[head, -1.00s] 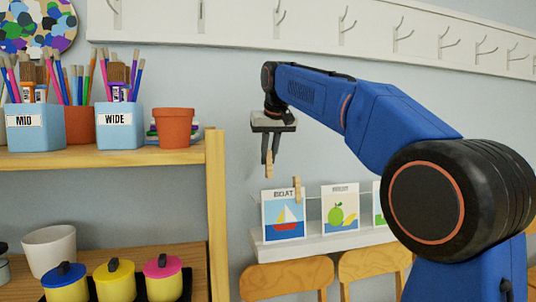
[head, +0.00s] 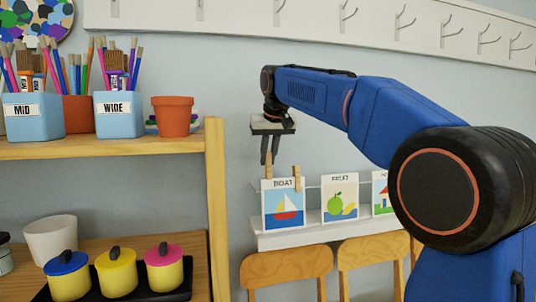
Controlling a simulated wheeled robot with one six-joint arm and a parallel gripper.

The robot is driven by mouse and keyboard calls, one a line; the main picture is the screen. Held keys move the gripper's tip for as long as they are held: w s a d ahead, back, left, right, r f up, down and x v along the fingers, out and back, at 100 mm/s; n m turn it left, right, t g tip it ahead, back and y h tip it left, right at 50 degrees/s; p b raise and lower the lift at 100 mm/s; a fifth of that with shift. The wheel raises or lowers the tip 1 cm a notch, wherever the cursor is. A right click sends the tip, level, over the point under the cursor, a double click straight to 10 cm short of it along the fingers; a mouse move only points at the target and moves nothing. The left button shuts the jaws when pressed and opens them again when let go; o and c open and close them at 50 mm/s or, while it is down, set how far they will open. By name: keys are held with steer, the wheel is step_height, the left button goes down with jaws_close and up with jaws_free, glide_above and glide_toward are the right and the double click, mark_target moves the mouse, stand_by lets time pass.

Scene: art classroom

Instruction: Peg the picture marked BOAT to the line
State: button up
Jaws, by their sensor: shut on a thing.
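The picture marked BOAT (head: 283,207) stands upright above the white ledge, with a red and white sailboat on blue. A wooden peg (head: 297,178) sits at its top right corner. My gripper (head: 269,158) points down above the picture's top left corner. It is shut on a second wooden peg (head: 268,168), whose lower end meets the picture's top left edge in this view. I cannot tell whether the peg grips the paper. The line (head: 313,187) shows as a thin strand beside the picture; behind it the line is hidden.
A fruit picture (head: 339,201) and a house picture (head: 382,193) stand to the right along the white ledge (head: 330,228). Chairs (head: 287,268) stand below. A wooden shelf (head: 214,200) with pots and brushes is close on the left. Hooks line the wall above.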

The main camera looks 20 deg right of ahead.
mark_target(269, 166)
steer(key=shift+s+f, duration=0.2)
steer(key=shift+f, duration=0.9)
steer(key=shift+s+f, duration=0.15)
steer(key=shift+f, duration=0.95)
steer(key=o, duration=0.9)
steer(key=shift+o, duration=1.2)
steer(key=shift+v, duration=3.45)
